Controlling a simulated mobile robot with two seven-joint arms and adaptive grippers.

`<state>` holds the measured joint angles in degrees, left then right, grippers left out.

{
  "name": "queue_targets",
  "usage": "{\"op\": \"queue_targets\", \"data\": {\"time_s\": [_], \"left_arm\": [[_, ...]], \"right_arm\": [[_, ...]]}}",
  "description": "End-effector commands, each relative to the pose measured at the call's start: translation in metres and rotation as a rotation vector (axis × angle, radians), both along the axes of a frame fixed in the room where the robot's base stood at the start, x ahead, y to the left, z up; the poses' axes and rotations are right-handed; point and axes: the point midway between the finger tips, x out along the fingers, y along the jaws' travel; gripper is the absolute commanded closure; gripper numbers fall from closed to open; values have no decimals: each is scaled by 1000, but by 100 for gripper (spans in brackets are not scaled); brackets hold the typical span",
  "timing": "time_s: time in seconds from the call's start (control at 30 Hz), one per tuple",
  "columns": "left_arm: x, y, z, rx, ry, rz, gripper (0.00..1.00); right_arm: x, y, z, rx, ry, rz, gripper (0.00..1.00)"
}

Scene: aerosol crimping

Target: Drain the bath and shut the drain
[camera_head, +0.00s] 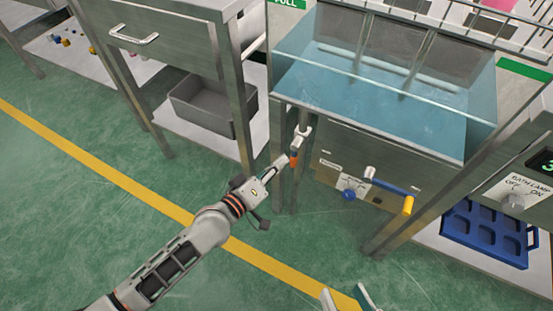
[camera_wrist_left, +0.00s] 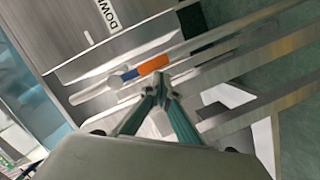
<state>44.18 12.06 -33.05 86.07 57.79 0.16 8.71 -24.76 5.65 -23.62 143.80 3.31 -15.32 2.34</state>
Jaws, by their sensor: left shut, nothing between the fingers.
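The bath (camera_head: 370,100) is a clear-walled tank in a steel frame, holding blue water. A vertical pipe (camera_head: 303,118) at its left front corner carries a small handle with an orange part (camera_head: 294,158). In the left wrist view the orange sleeve (camera_wrist_left: 153,65) lies on a pale bar, with a blue band beside it. My left gripper (camera_head: 283,162) is shut and empty. Its fingertips (camera_wrist_left: 161,88) are close to the orange part; I cannot tell whether they touch. My right gripper (camera_head: 346,297) shows only its fingertips at the bottom edge, spread apart and empty.
The bath's front has a blue knob (camera_head: 348,195) and a blue lever with a yellow end (camera_head: 408,205). A bath lamp switch (camera_head: 513,201) and a blue tray (camera_head: 487,232) are at right. A grey bin (camera_head: 205,107) stands on a left shelf. The green floor in front is clear.

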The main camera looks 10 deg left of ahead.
Motion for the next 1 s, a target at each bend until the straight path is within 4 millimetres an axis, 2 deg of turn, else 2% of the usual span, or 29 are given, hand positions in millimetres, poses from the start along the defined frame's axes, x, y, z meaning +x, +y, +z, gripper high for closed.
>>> {"op": "queue_targets", "data": {"time_s": [1.0], "left_arm": [[-4, -4, -4, 3, 4, -4, 100]], "right_arm": [[0, -2, 0, -17, -2, 4, 60]]}}
